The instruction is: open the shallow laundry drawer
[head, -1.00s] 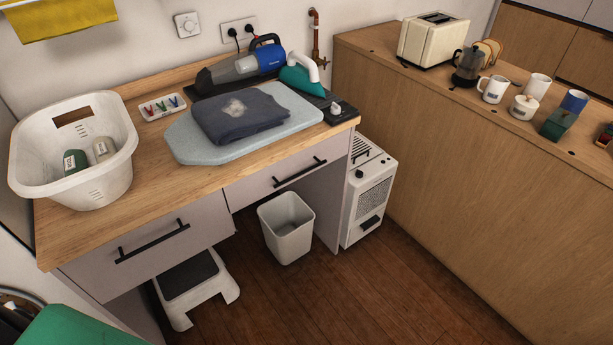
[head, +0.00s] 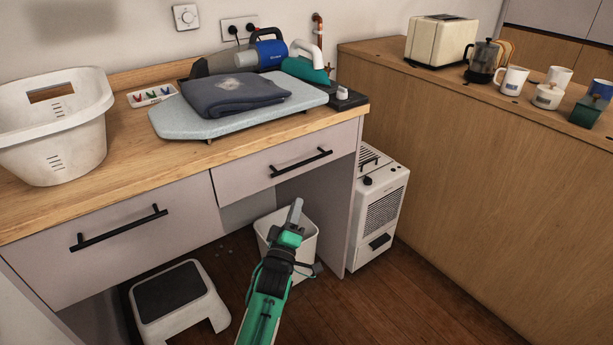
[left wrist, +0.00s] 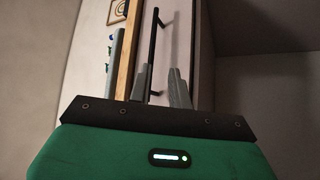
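The desk has two grey drawers with black bar handles. The shallower drawer (head: 250,178) is the right one in the head view, with its handle (head: 300,163) on the front; both drawers are closed. My green left gripper (head: 295,213) is below and in front of that handle, apart from it, over the white bin. In the left wrist view its two grey fingers (left wrist: 160,88) are spread, with a black bar handle ahead, seen between and beyond the tips. I cannot tell for sure which drawer's handle that is. My right gripper is not in view.
The deeper left drawer (head: 115,235) sits beside it. A white bin (head: 306,238) and a step stool (head: 180,300) stand below. A white heater (head: 382,215) stands right of the desk's side panel. A laundry basket (head: 55,140) and ironing board (head: 190,122) occupy the top.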

